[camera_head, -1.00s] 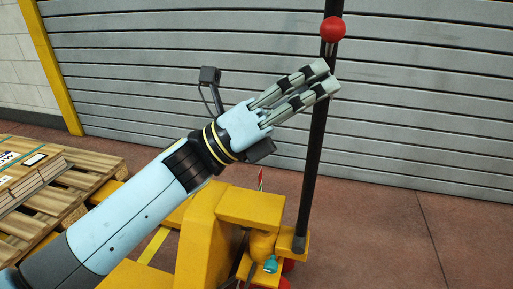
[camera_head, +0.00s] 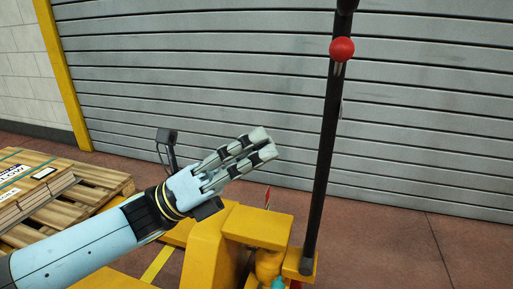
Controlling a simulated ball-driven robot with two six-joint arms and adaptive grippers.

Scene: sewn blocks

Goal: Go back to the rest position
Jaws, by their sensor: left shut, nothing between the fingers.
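My left gripper (camera_head: 268,144) is in the middle of the head view, at the end of my light-blue left arm (camera_head: 85,245), which comes in from the lower left. Its two fingers lie close together, shut and empty, and point to the upper right. The gripper is in the air, above and in front of a yellow machine. My right gripper is not in view.
A dark pole (camera_head: 322,165) with a red ball (camera_head: 342,49) stands right of the gripper on the yellow machine (camera_head: 257,226). A wooden pallet (camera_head: 100,184) with stacked boards (camera_head: 35,192) is at the left. A grey shutter (camera_head: 430,120) closes the back. Floor at the right is clear.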

